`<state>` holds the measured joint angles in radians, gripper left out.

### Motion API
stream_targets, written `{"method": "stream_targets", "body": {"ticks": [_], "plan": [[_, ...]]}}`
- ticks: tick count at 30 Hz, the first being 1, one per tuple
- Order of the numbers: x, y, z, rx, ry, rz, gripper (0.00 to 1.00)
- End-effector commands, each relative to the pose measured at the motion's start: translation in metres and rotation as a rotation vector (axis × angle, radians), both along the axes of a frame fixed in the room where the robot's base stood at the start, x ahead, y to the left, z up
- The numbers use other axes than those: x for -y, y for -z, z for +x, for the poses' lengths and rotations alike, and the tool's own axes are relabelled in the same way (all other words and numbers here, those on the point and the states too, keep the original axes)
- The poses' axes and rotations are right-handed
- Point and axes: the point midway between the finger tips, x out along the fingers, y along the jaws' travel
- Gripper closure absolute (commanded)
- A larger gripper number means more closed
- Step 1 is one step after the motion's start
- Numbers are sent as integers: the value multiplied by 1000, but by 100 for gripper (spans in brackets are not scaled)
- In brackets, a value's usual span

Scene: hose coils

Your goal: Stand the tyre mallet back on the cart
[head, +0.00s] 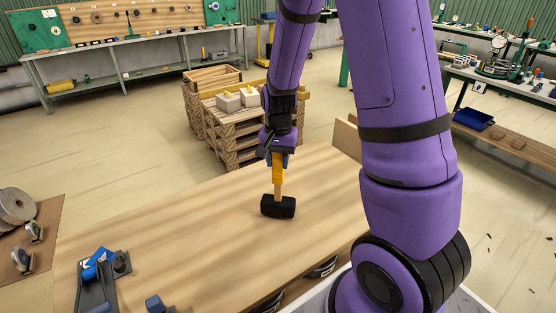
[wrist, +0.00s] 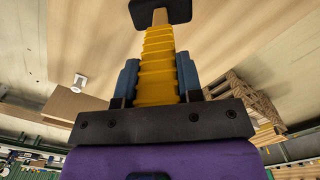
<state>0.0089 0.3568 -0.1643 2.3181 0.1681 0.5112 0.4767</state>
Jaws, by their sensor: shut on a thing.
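The tyre mallet (head: 278,206) has a black head, a pale wooden shaft and a ribbed yellow grip. My gripper (head: 278,160) is shut on the yellow grip, with the mallet upright and its head down. The head is at or just above the wooden top (head: 200,215); I cannot tell whether it touches. I take this wooden top to be the cart's. In the wrist view the blue fingers of my gripper (wrist: 158,75) lie on both sides of the yellow grip, and the black mallet head (wrist: 160,12) shows at the upper edge.
A black holder with a blue part (head: 98,270) sits at the near left of the wooden top. Wooden pallets with pale blocks (head: 230,102) stand behind it. Grey discs (head: 17,205) lie on a board at far left. The top around the mallet is clear.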

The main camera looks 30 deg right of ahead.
Motion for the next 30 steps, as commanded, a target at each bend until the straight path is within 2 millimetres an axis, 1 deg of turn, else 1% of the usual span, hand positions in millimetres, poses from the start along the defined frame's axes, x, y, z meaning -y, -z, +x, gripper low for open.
{"method": "stream_targets", "body": {"ticks": [30], "plan": [[0, 7, 0, 1, 0, 0, 100]]}}
